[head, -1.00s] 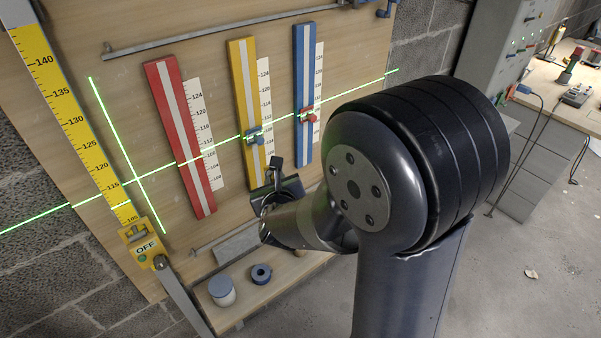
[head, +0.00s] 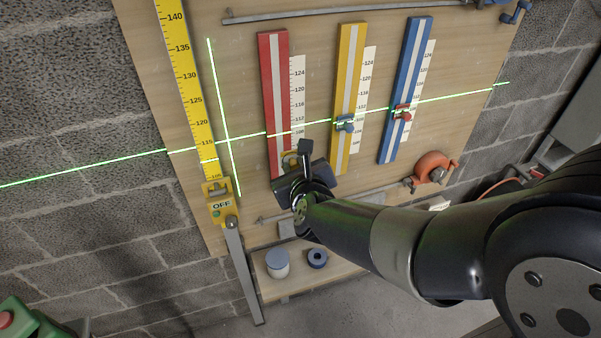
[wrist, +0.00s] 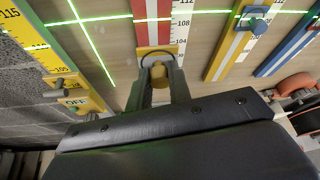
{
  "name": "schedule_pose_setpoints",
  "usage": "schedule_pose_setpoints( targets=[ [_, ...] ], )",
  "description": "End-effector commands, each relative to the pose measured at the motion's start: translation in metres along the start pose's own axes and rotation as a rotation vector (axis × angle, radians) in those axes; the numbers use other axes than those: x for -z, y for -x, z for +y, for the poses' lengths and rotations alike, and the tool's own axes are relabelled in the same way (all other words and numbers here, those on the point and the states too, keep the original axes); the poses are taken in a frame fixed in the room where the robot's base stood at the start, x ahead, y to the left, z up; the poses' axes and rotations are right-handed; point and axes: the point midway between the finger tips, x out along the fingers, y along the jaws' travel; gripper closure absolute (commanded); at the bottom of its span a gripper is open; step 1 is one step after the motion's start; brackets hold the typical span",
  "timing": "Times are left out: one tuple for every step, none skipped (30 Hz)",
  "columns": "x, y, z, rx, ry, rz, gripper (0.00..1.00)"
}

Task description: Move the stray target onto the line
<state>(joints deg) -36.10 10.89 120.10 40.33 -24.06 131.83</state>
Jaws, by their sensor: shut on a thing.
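The stray target is a yellow plate with a knob (wrist: 158,76), and my gripper (wrist: 160,82) is shut on that knob. In the head view the target (head: 289,160) shows in part behind my gripper (head: 298,168). It is in front of the lower end of the red rail (head: 274,95); I cannot tell whether it touches the rail. The green laser line (head: 450,96) crosses the board above the target. A blue target (head: 344,124) on the yellow rail (head: 349,70) and a red target (head: 402,111) on the blue rail (head: 409,60) sit at the line.
A yellow measuring staff (head: 188,85) with an OFF box (head: 221,206) stands left. An orange reel (head: 433,168) is at the board's lower right. A low shelf (head: 300,281) below holds a jar (head: 277,263) and a blue roll (head: 317,257). A bar (head: 350,12) runs above the rails.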

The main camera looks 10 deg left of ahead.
Motion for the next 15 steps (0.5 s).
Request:
schedule_pose_setpoints(
  targets=[
    [-0.003, -0.005, -0.001, 0.001, 0.001, 0.001, 1.00],
    [-0.004, -0.008, -0.001, 0.001, 0.001, 0.001, 1.00],
    [-0.005, -0.011, -0.001, 0.001, 0.002, 0.002, 1.00],
    [-0.006, -0.014, -0.001, 0.001, 0.002, 0.002, 1.00],
    [-0.008, -0.017, -0.001, 0.001, 0.001, 0.001, 1.00],
    [-0.009, -0.021, -0.001, 0.001, 0.000, 0.001, 1.00],
    [-0.010, -0.024, -0.001, 0.000, 0.000, 0.002, 1.00],
    [-0.012, -0.026, -0.001, 0.000, 0.001, 0.001, 1.00],
    [-0.014, -0.030, -0.001, 0.000, 0.001, 0.001, 1.00],
    [-0.015, -0.033, -0.001, 0.000, 0.001, 0.001, 1.00],
    [-0.016, -0.035, -0.001, 0.000, 0.001, 0.001, 1.00],
    [-0.017, -0.039, -0.001, 0.001, 0.001, 0.001, 1.00],
    [-0.018, -0.042, -0.001, 0.001, 0.001, 0.001, 1.00],
    [-0.019, -0.045, -0.001, 0.001, 0.001, 0.001, 1.00],
    [-0.021, -0.048, -0.001, 0.001, 0.001, 0.001, 1.00]
  ],
)
